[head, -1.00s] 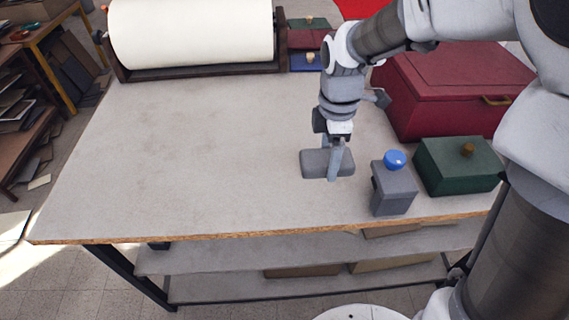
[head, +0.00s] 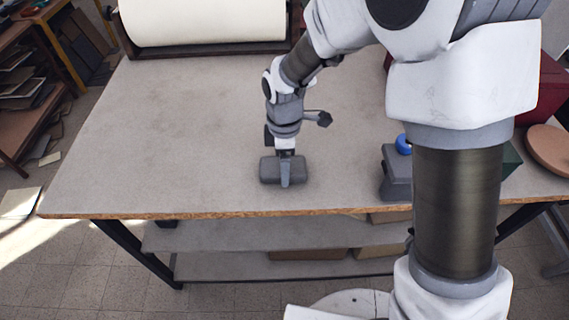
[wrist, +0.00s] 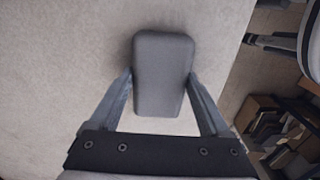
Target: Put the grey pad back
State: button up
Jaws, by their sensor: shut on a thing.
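A grey block with a blue knob (head: 396,178) stands to the right, partly behind my arm. A red box (head: 540,88) and a round brown disc (head: 549,148) are farther right. A paper roll (head: 205,20) lies at the back. The table's left half (head: 150,140) is clear.

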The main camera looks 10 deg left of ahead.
jog(key=o, duration=1)
jog(key=shift+f, duration=0.1)
notch_tip(320, 180, up, 12)
jog(key=p, duration=0.1)
jog(key=s+d+r+m+t, duration=0.1)
jog(key=s+d+r+m, duration=0.1)
jog(key=d+r+m, duration=0.4)
jog(key=s+d+r+m+t, duration=0.2)
jog(key=s+d+r+m, duration=0.15)
jog(key=d, duration=0.45)
jog(key=shift+s+d+r+m+t, duration=0.35)
jog(key=shift+s+d+m+t, duration=0.1)
jog(key=shift+s+d+m, duration=1.25)
jog(key=shift+s+d+r+m+t, duration=0.4)
jog(key=shift+s+d+m, duration=0.9)
jog(key=shift+m, duration=0.75)
jog(key=shift+s+d+r+m+t, duration=0.4)
jog(key=shift+s+d+m, duration=0.8)
jog(key=shift+d+m, duration=0.6)
jog(key=shift+a, duration=0.1)
